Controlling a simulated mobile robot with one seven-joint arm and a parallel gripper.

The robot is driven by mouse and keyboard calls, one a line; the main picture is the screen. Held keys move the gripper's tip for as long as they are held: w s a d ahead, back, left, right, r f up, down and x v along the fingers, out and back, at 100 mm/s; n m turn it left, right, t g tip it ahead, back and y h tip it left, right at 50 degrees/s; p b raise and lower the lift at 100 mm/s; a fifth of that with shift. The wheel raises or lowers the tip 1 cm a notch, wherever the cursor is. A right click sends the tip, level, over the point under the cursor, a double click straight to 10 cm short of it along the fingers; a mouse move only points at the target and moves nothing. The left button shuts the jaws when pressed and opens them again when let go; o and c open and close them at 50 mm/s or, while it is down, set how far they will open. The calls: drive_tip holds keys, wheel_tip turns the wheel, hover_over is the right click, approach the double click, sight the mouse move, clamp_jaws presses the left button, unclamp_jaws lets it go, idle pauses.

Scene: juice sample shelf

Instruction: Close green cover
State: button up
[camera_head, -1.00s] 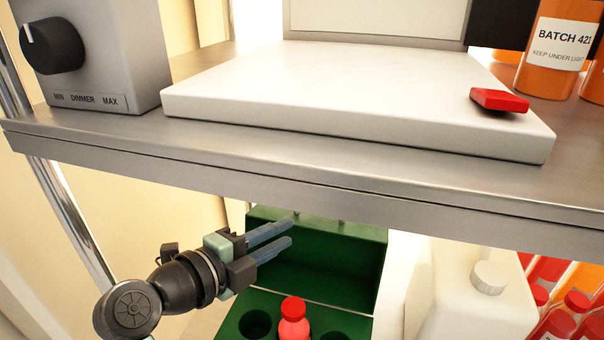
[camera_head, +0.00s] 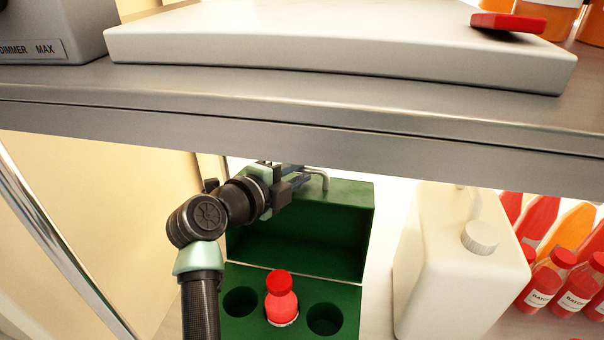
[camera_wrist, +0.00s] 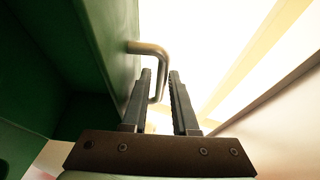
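The green cover (camera_head: 345,235) stands raised at the back of the green box (camera_head: 255,330) on the lower level, its hollow inner side facing the head camera. A metal handle (camera_head: 322,178) is on the cover's top or back side. It also shows in the wrist view (camera_wrist: 152,48) as a bent bar. My gripper (camera_head: 302,173) is at the cover's top edge. In the wrist view its two fingers (camera_wrist: 160,76) are apart, with part of the handle between them; contact cannot be told. A red bottle (camera_head: 281,305) stands in the box's middle hole, between two empty holes.
The metal shelf (camera_head: 300,115) spans above my arm and partly hides the space behind. A white jug (camera_head: 440,260) stands to the right of the box. Several juice bottles (camera_head: 575,285) are farther right. A metal post (camera_head: 50,240) is on the left.

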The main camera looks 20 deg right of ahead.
drive_tip(key=shift+w+d+f, duration=0.1)
drive_tip(key=shift+w+d, duration=0.1)
drive_tip(key=shift+d, duration=0.05)
clamp_jaws()
idle(1.4)
